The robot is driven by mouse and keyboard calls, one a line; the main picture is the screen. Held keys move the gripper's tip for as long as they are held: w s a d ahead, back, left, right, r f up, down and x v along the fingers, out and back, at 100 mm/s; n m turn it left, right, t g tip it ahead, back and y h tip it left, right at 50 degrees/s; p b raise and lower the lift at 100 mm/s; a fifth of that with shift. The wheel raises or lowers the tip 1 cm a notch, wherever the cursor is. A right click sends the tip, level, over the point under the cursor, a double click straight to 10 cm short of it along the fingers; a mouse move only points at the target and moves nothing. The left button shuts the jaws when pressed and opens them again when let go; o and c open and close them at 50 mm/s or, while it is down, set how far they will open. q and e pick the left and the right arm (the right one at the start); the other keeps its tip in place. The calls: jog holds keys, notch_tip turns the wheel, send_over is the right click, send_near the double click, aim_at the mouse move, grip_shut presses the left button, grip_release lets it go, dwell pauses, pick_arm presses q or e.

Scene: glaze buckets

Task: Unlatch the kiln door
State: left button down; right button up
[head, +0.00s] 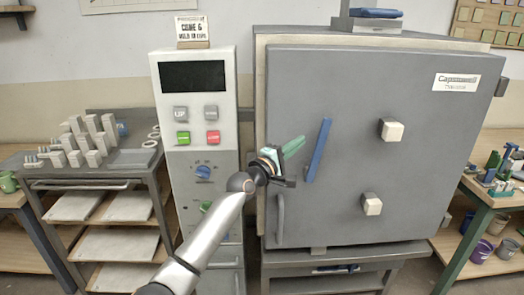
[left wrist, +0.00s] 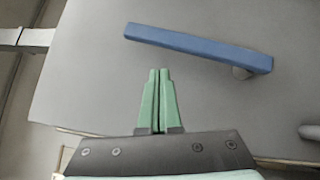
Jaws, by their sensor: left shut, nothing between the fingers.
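The grey kiln door (head: 340,100) fills the right of the head view and is closed against the kiln body. A blue latch bar (head: 318,150) stands nearly upright on the door, leaning slightly right at its top. In the left wrist view the blue latch bar (left wrist: 195,45) lies across the upper part, ahead of the fingertips and not touching them. My left gripper (head: 294,147) has green fingers and is just left of the latch bar in the head view. In the left wrist view the left gripper (left wrist: 158,75) is shut and empty. My right gripper is not in view.
A grey vertical handle (head: 280,219) is on the door's lower left. Two white-faced knobs (head: 393,131) stick out to the right. A control panel (head: 195,130) stands left of the kiln, with a shelf rack (head: 105,185) beyond it. A green table (head: 485,190) stands at right.

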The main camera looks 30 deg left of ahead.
pick_arm(q)
jog(key=s+a+r, duration=0.1)
jog(key=s+a, duration=0.2)
jog(key=s, duration=0.7)
jog(key=shift+p, duration=0.35)
jog(key=shift+r, duration=0.1)
jog(key=s+d+f+m+g, duration=0.2)
jog(key=s+f+m, duration=0.1)
jog(key=f, duration=0.5)
jog(key=s+d+f+m+g+y, duration=0.1)
jog(key=s+f+m, duration=0.15)
jog(key=f, duration=0.45)
jog(key=s+d+f+m+g, duration=0.2)
jog(key=s+f, duration=0.2)
jog(key=f, duration=0.4)
jog(key=s+d+f+m+g, duration=0.2)
jog(key=s+f+m, duration=0.4)
jog(key=s+f, duration=0.3)
jog(key=s+d+f+m+g+y, duration=0.1)
jog(key=s+d+f+m, duration=0.3)
jog(key=s+f, duration=0.5)
jog(key=s+m+g, duration=0.1)
jog(key=s, duration=0.3)
jog(key=shift+s+d+m+g, duration=0.3)
jog(key=shift+s+d+m, duration=0.05)
jog(key=shift+s, duration=0.05)
jog(key=shift+r, duration=0.1)
